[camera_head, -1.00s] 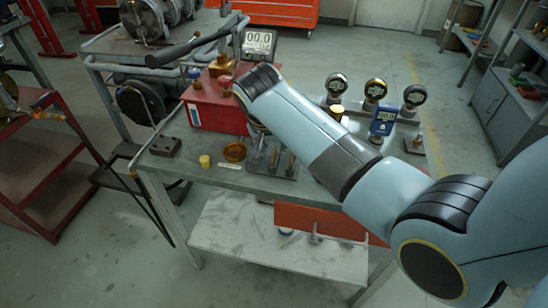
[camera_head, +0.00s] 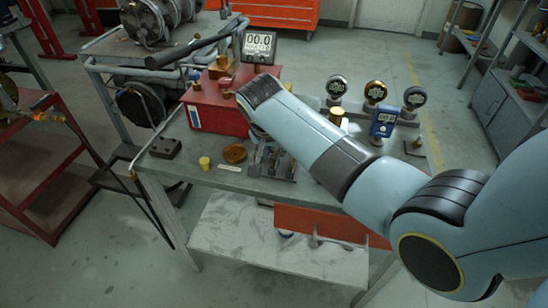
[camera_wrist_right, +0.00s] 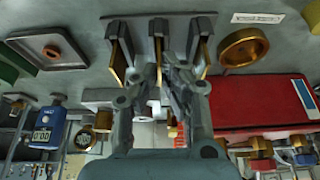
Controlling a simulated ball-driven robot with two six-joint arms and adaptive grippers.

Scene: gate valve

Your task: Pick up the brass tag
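A small dark metal rack (camera_head: 283,174) stands on the bench, holding thin upright brass plates. I take these for the brass tags. In the right wrist view, the left brass plate (camera_wrist_right: 119,60), middle brass plate (camera_wrist_right: 159,48) and right brass plate (camera_wrist_right: 202,56) stand in a row. My right gripper (camera_head: 260,163) is down at the rack. In the wrist view its fingertips (camera_wrist_right: 161,72) are close together at the middle plate. The fingers partly cover that plate, so I cannot tell whether they grip it. My left gripper is not in view.
A round brass dish (camera_head: 235,154), yellow cup (camera_head: 204,162) and white label strip (camera_head: 230,168) lie beside the rack. A red box (camera_head: 212,112) stands behind. Several gauges, including a blue meter (camera_head: 383,123), stand to the right. The bench's front left top is clear.

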